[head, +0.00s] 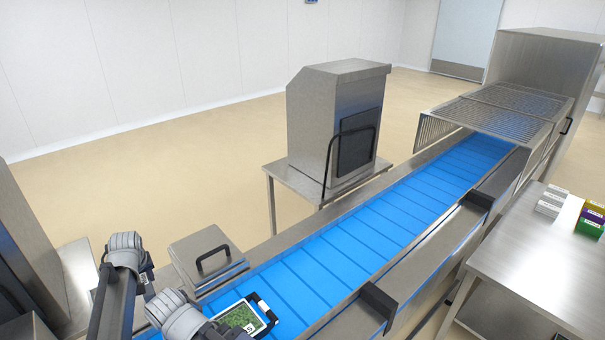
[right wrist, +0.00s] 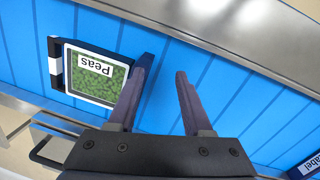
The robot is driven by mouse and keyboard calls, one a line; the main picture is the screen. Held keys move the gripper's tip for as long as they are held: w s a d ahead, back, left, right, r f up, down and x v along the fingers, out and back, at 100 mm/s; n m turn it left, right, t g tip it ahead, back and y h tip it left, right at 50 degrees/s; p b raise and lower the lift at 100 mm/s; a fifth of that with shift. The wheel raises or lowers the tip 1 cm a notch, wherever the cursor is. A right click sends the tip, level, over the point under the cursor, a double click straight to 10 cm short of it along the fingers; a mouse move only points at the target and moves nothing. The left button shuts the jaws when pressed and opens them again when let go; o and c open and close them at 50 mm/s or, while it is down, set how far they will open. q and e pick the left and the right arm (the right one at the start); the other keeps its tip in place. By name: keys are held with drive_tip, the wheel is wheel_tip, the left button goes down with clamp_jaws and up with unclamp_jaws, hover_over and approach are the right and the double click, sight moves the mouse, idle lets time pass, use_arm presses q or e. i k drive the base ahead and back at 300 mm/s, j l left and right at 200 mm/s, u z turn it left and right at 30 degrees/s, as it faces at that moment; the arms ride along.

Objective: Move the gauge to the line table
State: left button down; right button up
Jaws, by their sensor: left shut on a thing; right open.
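A dark frame with a white band, which looks like the gauge (head: 270,314), is at the edge of a green peas tray (head: 236,317) on the blue belt. In the right wrist view the frame (right wrist: 54,66) runs along the left side of the tray (right wrist: 97,75), whose label reads "Peas" upside down. My left arm reaches in at the lower left of the head view; its fingertips are not clear there, and its grip on the frame is largely hidden. My right gripper (right wrist: 160,75) is open and empty above the belt, beside the tray.
The belt (head: 365,235) runs to a grilled guard (head: 500,115) at the upper right. A steel box with a black handle (head: 212,258) stands by the belt's far edge. The steel table (head: 540,260) at right carries several small coloured boxes (head: 590,220); its front is clear.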

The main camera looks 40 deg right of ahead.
sight(539, 272)
drive_tip(key=k+l+z, duration=0.35)
drive_tip(key=z, duration=0.15)
drive_tip(key=k+l+z, duration=0.25)
drive_tip(key=l+z, duration=0.2)
drive_tip(key=l, duration=0.2)
drive_tip(key=i+l+z, duration=0.45)
drive_tip(key=l, duration=0.15)
drive_tip(key=i+l+z, duration=0.3)
drive_tip(key=l+z, duration=0.15)
drive_tip(key=i+l+z, duration=0.55)
drive_tip(key=i+z, duration=0.4)
